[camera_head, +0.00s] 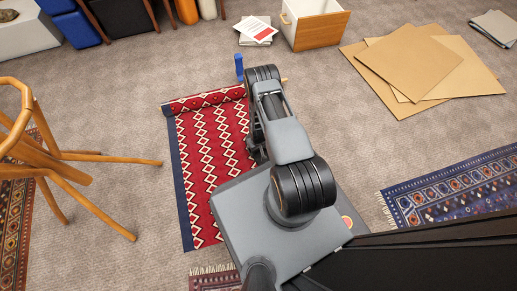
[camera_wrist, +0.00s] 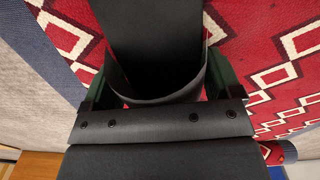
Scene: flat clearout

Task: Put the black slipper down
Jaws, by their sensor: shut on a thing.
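The black slipper (camera_wrist: 155,35) fills the upper middle of the wrist view, close to the camera. My gripper (camera_wrist: 160,88) is shut on it, with one dark green finger on each side of it. The red rug with white diamonds shows behind it in the wrist view (camera_wrist: 275,75). I cannot tell whether the slipper touches the rug. In the head view my arm reaches over the right side of the red rug (camera_head: 205,165), and the slipper cannot be made out there.
The rug's far end (camera_head: 205,101) is rolled up, with a blue bottle (camera_head: 239,67) beyond it. Flat cardboard (camera_head: 420,65) and a drawer box (camera_head: 315,25) lie at the back right. A blue rug (camera_head: 455,190) lies at right. Carpet between is clear.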

